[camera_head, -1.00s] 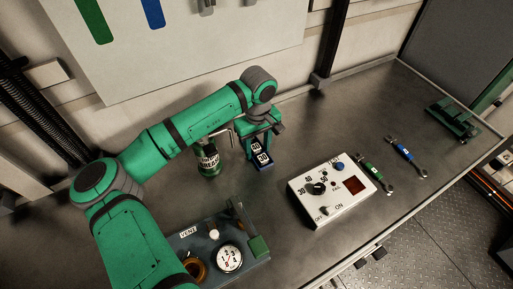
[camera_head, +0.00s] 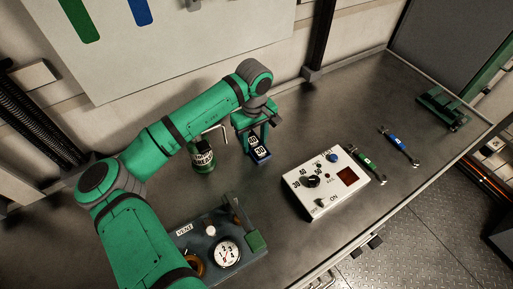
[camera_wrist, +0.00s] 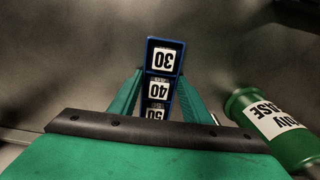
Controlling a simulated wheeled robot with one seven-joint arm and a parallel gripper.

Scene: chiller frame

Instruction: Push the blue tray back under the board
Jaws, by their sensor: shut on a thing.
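The blue tray (camera_head: 261,155) is a narrow open tray on the metal bench, below my gripper in the head view. In the wrist view the blue tray (camera_wrist: 178,57) holds a row of white number tiles reading 30, 40 and 50. My gripper (camera_wrist: 157,88) points down, with one green finger on each side of the tray, shut on it. In the head view my gripper (camera_head: 255,138) hides the tray's far end. A pale board (camera_head: 190,45) with green and blue stripes is on the wall behind the bench.
A green labelled can (camera_head: 202,157) stands just left of my gripper. A white control box (camera_head: 325,182) is to the right. A gauge panel (camera_head: 215,246) is in front. Two wrenches (camera_head: 368,163) (camera_head: 398,145) and a green fixture (camera_head: 444,108) lie farther right.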

